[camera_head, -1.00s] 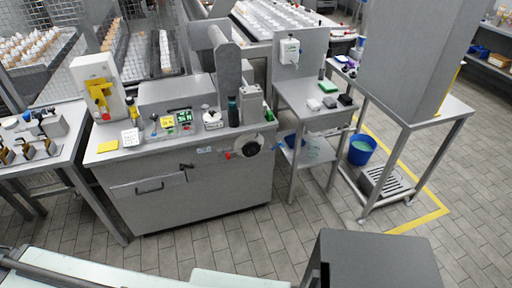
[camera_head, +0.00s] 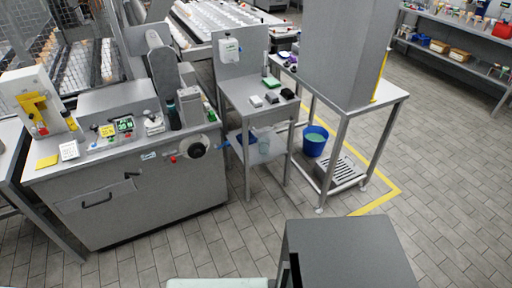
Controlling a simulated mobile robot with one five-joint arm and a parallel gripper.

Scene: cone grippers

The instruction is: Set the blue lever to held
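A grey steel machine cabinet (camera_head: 140,195) stands at the left, with small controls along its top. A small bluish knob or lever (camera_head: 95,128) shows on that top, left of a yellow label (camera_head: 107,131) and a dark green-lit display (camera_head: 125,124). It is too small to tell for sure that it is the blue lever, or which position it is in. A red knob and a round dark dial (camera_head: 196,147) sit on the cabinet's front right. My gripper is not in view.
A steel side table (camera_head: 255,95) stands right of the cabinet.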

